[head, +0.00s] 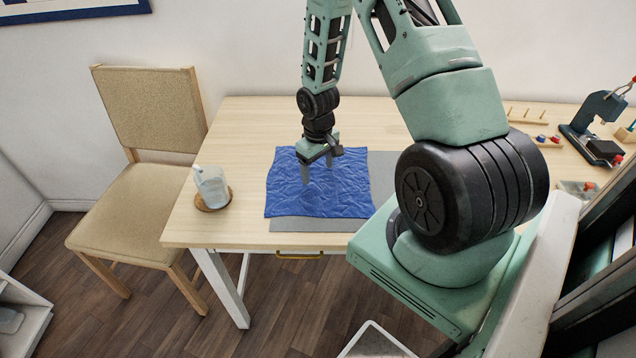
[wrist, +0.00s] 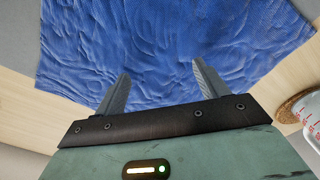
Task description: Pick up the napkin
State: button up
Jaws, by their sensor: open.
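The napkin (head: 290,196) is a blue, wrinkled cloth spread out on the table, partly over a grey mat (head: 382,170). In the wrist view the napkin (wrist: 170,40) fills most of the upper part. My gripper (head: 318,172) points down over the napkin in the head view. In the wrist view my gripper's two fingers (wrist: 160,85) stand wide apart with nothing held between them. Whether the fingertips touch the cloth, I cannot tell.
A chair (head: 150,200) is at the table's left. The wooden table (head: 240,130) is bare behind the napkin.

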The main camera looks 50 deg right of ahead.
jog(key=shift+f, duration=0.3)
grip_shut()
dwell(0.5)
notch_tip(320, 180, up, 12)
jog(key=p, duration=1)
notch_tip(320, 180, up, 9)
jog(key=p, duration=0.7)
